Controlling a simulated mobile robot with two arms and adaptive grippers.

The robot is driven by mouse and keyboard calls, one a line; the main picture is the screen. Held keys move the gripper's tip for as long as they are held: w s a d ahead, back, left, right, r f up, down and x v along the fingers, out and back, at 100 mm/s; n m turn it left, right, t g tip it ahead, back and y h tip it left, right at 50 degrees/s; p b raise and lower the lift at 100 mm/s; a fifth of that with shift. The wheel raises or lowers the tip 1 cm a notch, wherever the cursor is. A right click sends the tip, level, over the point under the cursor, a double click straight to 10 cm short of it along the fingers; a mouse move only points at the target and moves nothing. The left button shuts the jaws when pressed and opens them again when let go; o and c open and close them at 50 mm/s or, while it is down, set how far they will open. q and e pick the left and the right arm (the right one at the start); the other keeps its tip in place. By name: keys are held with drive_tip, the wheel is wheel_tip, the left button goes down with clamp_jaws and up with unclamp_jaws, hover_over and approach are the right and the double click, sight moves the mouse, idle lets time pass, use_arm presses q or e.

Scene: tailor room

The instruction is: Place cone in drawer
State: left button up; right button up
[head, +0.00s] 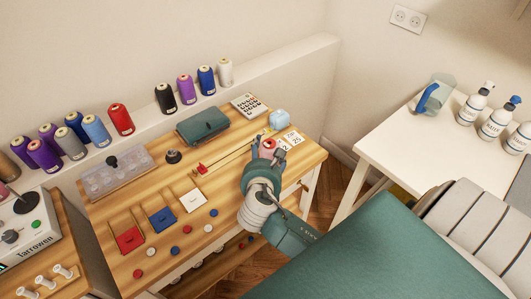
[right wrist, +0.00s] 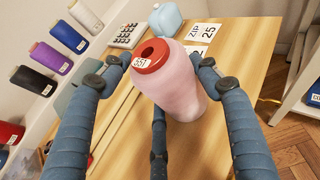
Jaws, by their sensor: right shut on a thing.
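A pink thread cone (right wrist: 178,95) with a red top and a white label fills the middle of the right wrist view. In the head view only its top shows at the table's right end. My right gripper (head: 268,153) is shut on it, with fingers on both sides. I cannot tell whether the cone touches the wooden table (head: 255,139) or hangs just above it. My left gripper is not in view.
Several thread cones stand on the ledge behind, including a red one (head: 120,120). A teal case (head: 203,125), a calculator (head: 249,105), a light-blue bottle (head: 280,118) and coloured squares with buttons lie on the table. A white table (head: 420,150) stands right.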

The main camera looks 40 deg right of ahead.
drive_tip(key=shift+f, duration=0.1)
drive_tip(key=o, duration=1.4)
